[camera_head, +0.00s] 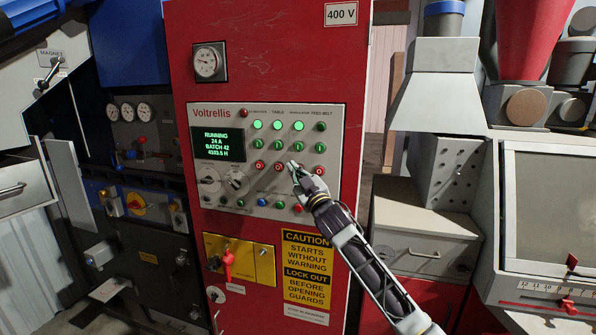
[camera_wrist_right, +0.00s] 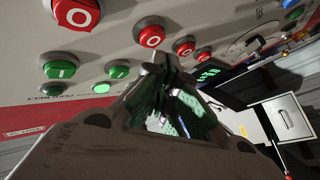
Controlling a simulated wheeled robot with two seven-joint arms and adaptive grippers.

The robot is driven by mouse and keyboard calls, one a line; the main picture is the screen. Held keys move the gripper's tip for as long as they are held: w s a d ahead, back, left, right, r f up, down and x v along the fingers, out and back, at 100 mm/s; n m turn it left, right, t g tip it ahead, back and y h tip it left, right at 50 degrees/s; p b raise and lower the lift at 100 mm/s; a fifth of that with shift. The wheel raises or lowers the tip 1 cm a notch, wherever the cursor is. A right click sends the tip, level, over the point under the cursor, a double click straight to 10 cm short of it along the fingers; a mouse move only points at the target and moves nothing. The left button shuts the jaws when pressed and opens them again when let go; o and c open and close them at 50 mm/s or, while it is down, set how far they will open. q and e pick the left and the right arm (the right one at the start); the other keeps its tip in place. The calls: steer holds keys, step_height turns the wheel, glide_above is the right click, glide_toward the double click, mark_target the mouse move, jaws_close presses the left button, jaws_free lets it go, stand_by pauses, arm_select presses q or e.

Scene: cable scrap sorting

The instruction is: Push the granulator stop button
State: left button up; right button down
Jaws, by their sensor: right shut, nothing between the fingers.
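The control panel (camera_head: 215,170) is on the front of a red cabinet, and its screen reads RUNNING. A row of red stop buttons crosses it. The second stop button (camera_head: 279,167) is also clear. My right gripper (camera_head: 295,168) is shut and empty, to the right of both, and hides the third button. In the wrist view its fingertips (camera_wrist_right: 163,62) are close to that third stop button (camera_wrist_right: 152,32); contact cannot be told. My left gripper is out of view.
Green start buttons (camera_head: 279,145) and lit lamps lie above the red row. Knobs (camera_head: 237,183) and small coloured buttons lie below. A red-handled yellow switch plate (camera_head: 240,258) and a caution sign (camera_head: 307,266) sit under the panel.

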steer(key=shift+w+d+p, duration=0.3)
steer(key=shift+w+p, duration=0.05)
steer(key=shift+w, duration=0.5)
stand_by(1.6)
steer(key=shift+s+a, duration=0.1)
steer(key=shift+s, duration=0.05)
steer(key=shift+s+a, duration=0.2)
steer(key=shift+s, duration=0.5)
stand_by(0.4)
steer(key=shift+s+a, duration=0.25)
steer(key=shift+s, duration=0.55)
steer(key=shift+s+a, duration=0.25)
steer(key=shift+s, duration=0.5)
steer(key=shift+s+a, duration=0.25)
steer(key=shift+s, duration=0.55)
